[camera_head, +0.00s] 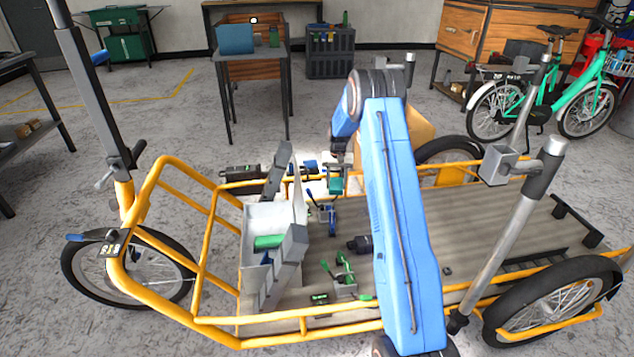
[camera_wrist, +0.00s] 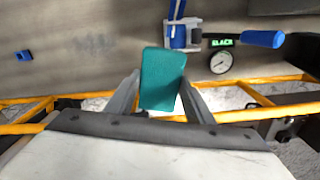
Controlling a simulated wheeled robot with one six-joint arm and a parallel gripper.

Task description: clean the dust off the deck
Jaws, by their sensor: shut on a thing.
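My gripper (camera_wrist: 161,92) is shut on a teal block (camera_wrist: 162,78), with one finger on each side of it. In the head view, the teal block (camera_head: 336,184) shows below the end of my arm. It is near the far yellow rail of the cargo bike; I cannot tell whether it touches anything below. The grey-brown deck (camera_head: 490,225) stretches to the right of my arm, and part shows in the wrist view (camera_wrist: 60,75). A faint darker smudge (camera_wrist: 95,45) shows there; I cannot tell whether it is dust. My arm hides the deck's middle.
A yellow rail (camera_wrist: 265,95) edges the deck. A blue-handled tool with a gauge (camera_wrist: 221,62) is close to the block. A grey bin (camera_head: 270,220) holding a green item (camera_head: 268,242) stands at the deck's left. Green-handled tools (camera_head: 345,280) lie nearer the front. The right deck is mostly clear.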

